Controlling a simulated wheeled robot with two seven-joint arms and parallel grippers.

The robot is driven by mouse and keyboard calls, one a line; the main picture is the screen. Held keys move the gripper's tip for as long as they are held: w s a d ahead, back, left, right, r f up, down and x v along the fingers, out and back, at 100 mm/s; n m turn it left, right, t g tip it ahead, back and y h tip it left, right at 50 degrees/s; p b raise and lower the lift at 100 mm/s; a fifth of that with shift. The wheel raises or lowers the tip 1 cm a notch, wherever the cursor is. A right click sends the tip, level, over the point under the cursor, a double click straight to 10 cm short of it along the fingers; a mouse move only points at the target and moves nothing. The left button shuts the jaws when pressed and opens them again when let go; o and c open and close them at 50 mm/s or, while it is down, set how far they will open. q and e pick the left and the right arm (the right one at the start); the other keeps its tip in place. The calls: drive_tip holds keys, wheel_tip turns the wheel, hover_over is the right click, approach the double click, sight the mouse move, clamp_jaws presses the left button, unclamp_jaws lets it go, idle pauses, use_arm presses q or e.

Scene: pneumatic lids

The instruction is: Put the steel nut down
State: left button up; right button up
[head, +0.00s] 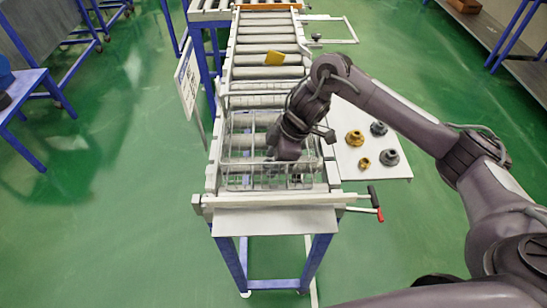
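My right arm comes in from the right, and its gripper (287,153) points down over a clear wire basket (240,178) on the roller conveyor. The arm and gripper body hide the fingertips, so I cannot tell whether the gripper is open or shut. A small grey shape shows just below it in the basket, too small to identify as the steel nut. Two grey steel pieces, one at the back (378,128) and one in front (388,158), rest on a white side shelf. My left gripper is not in view.
Two brass pieces, a larger (355,138) and a smaller (364,163), share the white shelf (350,174). A yellow piece (274,57) lies farther up the conveyor (262,73). A red-tipped lever (378,212) sticks out at the front right. A white sign (187,80) stands left.

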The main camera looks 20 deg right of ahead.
drive_tip(key=p+v, duration=0.1)
drive_tip(key=v, duration=1.1)
drive_tip(key=shift+s+r, duration=0.1)
